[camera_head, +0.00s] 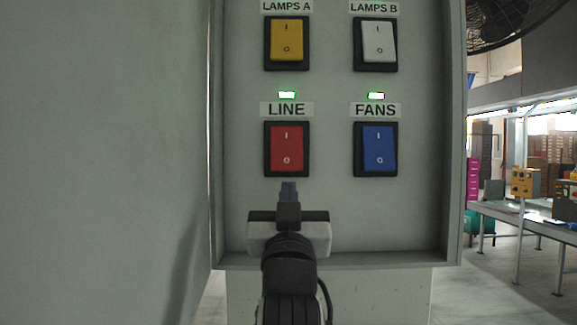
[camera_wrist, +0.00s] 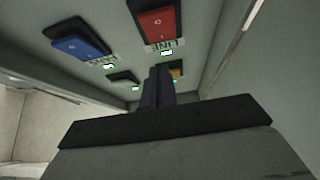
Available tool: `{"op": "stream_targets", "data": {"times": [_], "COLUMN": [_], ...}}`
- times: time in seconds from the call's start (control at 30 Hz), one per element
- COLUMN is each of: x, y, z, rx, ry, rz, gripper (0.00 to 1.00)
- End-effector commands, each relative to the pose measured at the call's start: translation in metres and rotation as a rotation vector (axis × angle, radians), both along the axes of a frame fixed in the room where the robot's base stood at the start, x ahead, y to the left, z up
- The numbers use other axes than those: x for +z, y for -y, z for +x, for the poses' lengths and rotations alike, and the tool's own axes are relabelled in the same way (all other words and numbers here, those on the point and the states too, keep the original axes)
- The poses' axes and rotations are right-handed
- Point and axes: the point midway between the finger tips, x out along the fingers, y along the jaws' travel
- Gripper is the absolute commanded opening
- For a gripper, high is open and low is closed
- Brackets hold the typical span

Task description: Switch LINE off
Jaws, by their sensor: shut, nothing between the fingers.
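The red LINE rocker switch (camera_head: 286,147) sits in a black frame at the lower left of the grey panel. Its label (camera_head: 286,109) is above it, and a small green lamp (camera_head: 287,95) above that is lit. My gripper (camera_head: 288,188) is shut and empty, its fingertips just below the red switch in the head view. I cannot tell whether they touch the panel. In the wrist view the red switch (camera_wrist: 158,20) is at the top and the shut fingers (camera_wrist: 159,72) point up toward the panel, below the switch in that picture.
The blue FANS switch (camera_head: 379,148) is to the right, with its green lamp (camera_head: 376,96) lit. The yellow LAMPS A switch (camera_head: 287,40) and white LAMPS B switch (camera_head: 379,41) are above. The box's raised rim (camera_head: 453,140) surrounds the panel.

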Motion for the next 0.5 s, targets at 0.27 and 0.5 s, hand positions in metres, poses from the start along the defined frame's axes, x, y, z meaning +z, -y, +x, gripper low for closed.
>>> {"op": "stream_targets", "data": {"times": [0.27, 0.5], "x": [0.031, 0.055], "y": [0.000, -0.001], "z": [0.043, 0.086], "rx": [0.001, 0.002], "ry": [-0.005, -0.004], "rz": [0.000, 0.000], "gripper": [0.00, 0.00]}}
